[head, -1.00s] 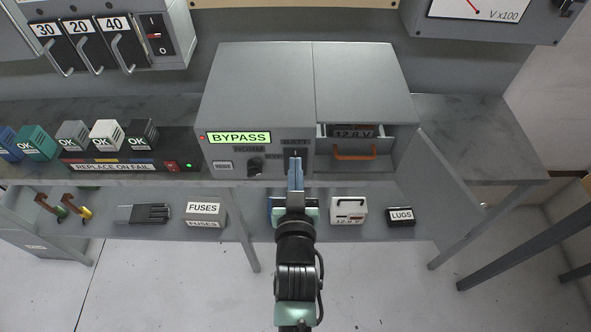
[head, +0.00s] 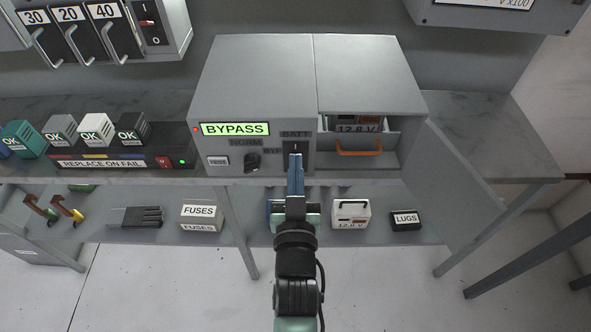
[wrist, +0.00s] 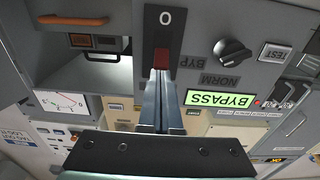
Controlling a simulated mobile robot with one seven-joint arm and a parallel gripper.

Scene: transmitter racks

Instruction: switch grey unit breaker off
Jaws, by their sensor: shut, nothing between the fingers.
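The grey unit (head: 255,75) stands on the bench, with a lit green BYPASS display (head: 235,129). Its black breaker (head: 291,148), under the BATT label, is partly hidden behind my fingers in the head view. In the wrist view, upside down, the breaker (wrist: 164,30) shows a white O and a red part beside my fingertips. My gripper (head: 296,158) is shut and empty, pointing at the breaker. Its tips (wrist: 160,72) are at the red part in the wrist view; I cannot tell whether they touch.
Right of the breaker is an open compartment with a 12.8 V battery (head: 358,123) and orange handle (head: 358,147); its door (head: 462,165) stands open to the right. A rotary knob (head: 252,162) is left of the breaker. A white battery (head: 351,214) and LUGS box (head: 405,221) sit on the lower shelf.

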